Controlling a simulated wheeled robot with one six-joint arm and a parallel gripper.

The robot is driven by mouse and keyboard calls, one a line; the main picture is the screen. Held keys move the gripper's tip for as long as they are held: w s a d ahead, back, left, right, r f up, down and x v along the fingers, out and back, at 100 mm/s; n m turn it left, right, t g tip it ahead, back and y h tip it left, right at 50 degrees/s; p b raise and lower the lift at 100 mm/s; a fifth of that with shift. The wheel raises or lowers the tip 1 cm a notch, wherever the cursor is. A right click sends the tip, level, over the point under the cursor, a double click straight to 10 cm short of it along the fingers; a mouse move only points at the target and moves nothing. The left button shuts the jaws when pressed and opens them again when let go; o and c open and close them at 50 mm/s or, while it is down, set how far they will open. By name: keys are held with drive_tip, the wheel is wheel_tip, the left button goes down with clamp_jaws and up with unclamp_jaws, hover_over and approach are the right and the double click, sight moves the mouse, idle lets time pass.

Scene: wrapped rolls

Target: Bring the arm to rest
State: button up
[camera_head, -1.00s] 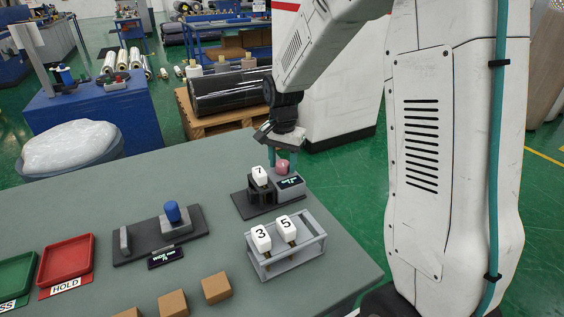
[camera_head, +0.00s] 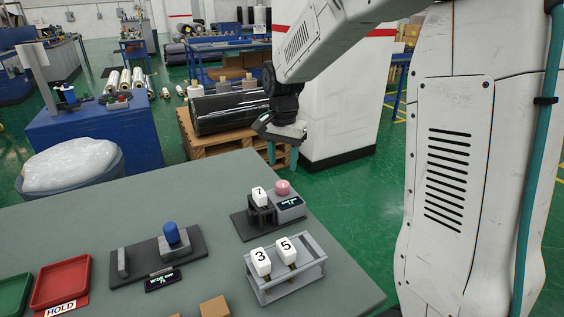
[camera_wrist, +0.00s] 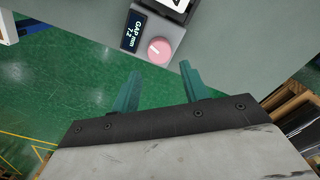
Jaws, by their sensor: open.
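My gripper (camera_head: 282,153) hangs above and beyond the far right edge of the grey-green table (camera_head: 120,215). Its two teal fingers are apart with nothing between them. In the wrist view my gripper (camera_wrist: 160,82) shows open fingers over green floor and the table edge. A gauge with a pink knob (camera_head: 283,187) and a small display stands on the table, nearer than the fingers and apart from them. The pink knob also shows in the wrist view (camera_wrist: 159,50), with a display reading "GAP mm 7.2". A white block marked 7 (camera_head: 260,196) sits in the black holder beside the knob.
A grey rack (camera_head: 290,285) holds white blocks marked 3 (camera_head: 261,262) and 5 (camera_head: 284,250). A blue-knobbed device (camera_head: 172,238), a red tray (camera_head: 61,283) and a green tray (camera_head: 12,297) are at left. A pallet with a black roll (camera_head: 228,110) stands beyond the table.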

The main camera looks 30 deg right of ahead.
idle(0.3)
drive_tip(key=shift+n, duration=0.3)
drive_tip(key=s, duration=0.1)
drive_tip(key=s+n, duration=0.1)
drive_tip(key=s+f+n+g, duration=0.1)
drive_tip(key=s, duration=0.1)
drive_tip(key=shift+a, duration=0.25)
drive_tip(key=s+a+r+n+t, duration=0.1)
drive_tip(key=s+r+n, duration=0.3)
drive_tip(key=s, duration=0.9)
drive_tip(key=s+a+r+n+t, duration=0.1)
drive_tip(key=s+a+r+n, duration=0.2)
drive_tip(key=s, duration=1)
drive_tip(key=shift+r+n, duration=0.4)
drive_tip(key=shift+n, duration=0.1)
